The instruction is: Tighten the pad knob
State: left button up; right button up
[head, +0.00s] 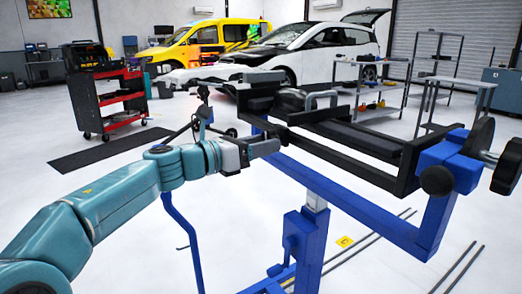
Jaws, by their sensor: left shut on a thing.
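My left arm reaches in from the left, and its gripper (265,148) is shut at the near left end of the blue and black stand (375,195). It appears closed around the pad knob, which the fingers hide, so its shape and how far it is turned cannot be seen. A round black knob (437,180) shows on the blue block (455,165) at the stand's right end, apart from my gripper. More black round knobs (507,166) are on the far right side. My right gripper is not in view.
A black and red tool cart (107,100) stands at the back left, near a dark floor mat (112,150). A white car (300,48) and a yellow van (205,42) are behind. Metal shelves (370,90) stand at the back right. Thin rods (455,268) lie on the floor at the lower right.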

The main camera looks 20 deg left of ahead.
pick_arm(q)
jog(key=shift+m, duration=0.6)
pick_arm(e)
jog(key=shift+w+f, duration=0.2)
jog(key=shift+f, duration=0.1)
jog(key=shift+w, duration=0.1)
pick_arm(q)
jog(key=o, duration=1)
jog(key=shift+a, duration=0.1)
jog(key=v, duration=1.6)
jog(key=shift+s+b, duration=0.15)
jog(key=shift+b, duration=0.25)
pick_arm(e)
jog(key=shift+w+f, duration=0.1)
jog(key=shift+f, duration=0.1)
